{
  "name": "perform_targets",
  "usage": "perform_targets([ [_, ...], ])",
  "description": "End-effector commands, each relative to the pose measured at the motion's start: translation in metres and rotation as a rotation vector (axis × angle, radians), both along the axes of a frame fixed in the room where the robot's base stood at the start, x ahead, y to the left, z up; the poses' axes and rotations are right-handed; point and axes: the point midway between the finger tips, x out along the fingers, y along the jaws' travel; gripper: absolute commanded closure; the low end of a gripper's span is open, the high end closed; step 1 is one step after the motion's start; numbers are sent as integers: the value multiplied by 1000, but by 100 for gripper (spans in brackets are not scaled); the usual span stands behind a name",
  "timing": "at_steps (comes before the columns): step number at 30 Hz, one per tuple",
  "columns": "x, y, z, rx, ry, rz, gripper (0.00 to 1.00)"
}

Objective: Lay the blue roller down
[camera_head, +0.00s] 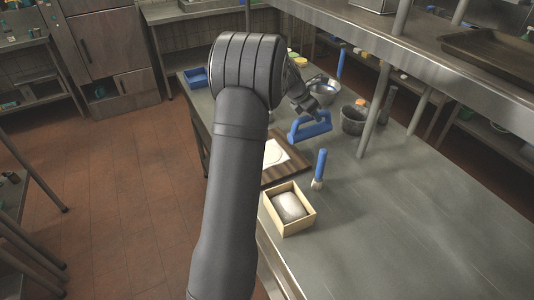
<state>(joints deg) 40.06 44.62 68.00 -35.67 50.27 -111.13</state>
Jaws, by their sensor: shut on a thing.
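My gripper (305,105) is at the far end of my arm, over the counter, and is shut on a blue tool with a loop-shaped frame, which looks like the blue roller (311,128). The roller hangs just below the fingers, its long side running left to right and slightly tilted. It is above or close to the counter near the right edge of a brown board (291,172); I cannot tell whether it touches anything. My arm hides part of the board and the counter to the left.
On the counter (400,210) are a blue-handled brush (320,165), a wooden box (293,229) with a pale lump (290,207), a dark pot (353,121), a metal bowl (326,91) and a blue tray (195,77). Shelf posts (376,108) stand at right. The near right counter is clear.

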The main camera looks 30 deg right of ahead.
Motion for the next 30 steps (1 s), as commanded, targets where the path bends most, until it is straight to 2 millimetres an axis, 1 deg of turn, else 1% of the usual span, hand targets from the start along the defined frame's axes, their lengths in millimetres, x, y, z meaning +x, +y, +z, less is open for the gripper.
perform_targets([
  [8,0,0,-1,-1,0,0,100],
  [29,0,0,-22,0,-1,1,100],
  [30,0,0,-21,-1,-1,0,71],
])
